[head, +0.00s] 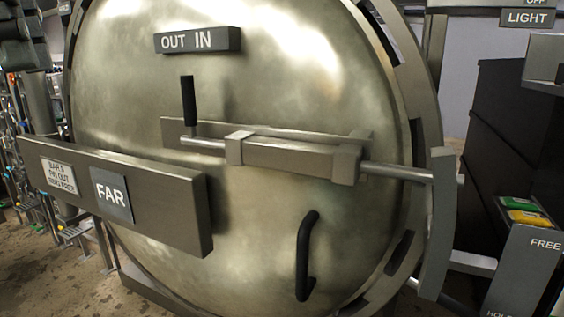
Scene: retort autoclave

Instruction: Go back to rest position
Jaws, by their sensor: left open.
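My left gripper (22,42) is a dark grey shape cut off at the top left corner of the head view. It is open and stands apart from the autoclave door, to its left. Its fingertips do not show clearly. My right gripper is not in view. The large round metal autoclave door (275,85) fills the middle of the view and looks closed against its ring. A bolt bar (290,152) with a black upright handle (188,101) crosses it under an "OUT IN" plate (198,40).
A thick bar marked "FAR" (185,205) juts in from the left in front of the door. A black curved handle (305,256) sits low on the door. A panel marked "FREE" (525,260) with green and yellow pieces stands at right. Floor (80,275) shows at lower left.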

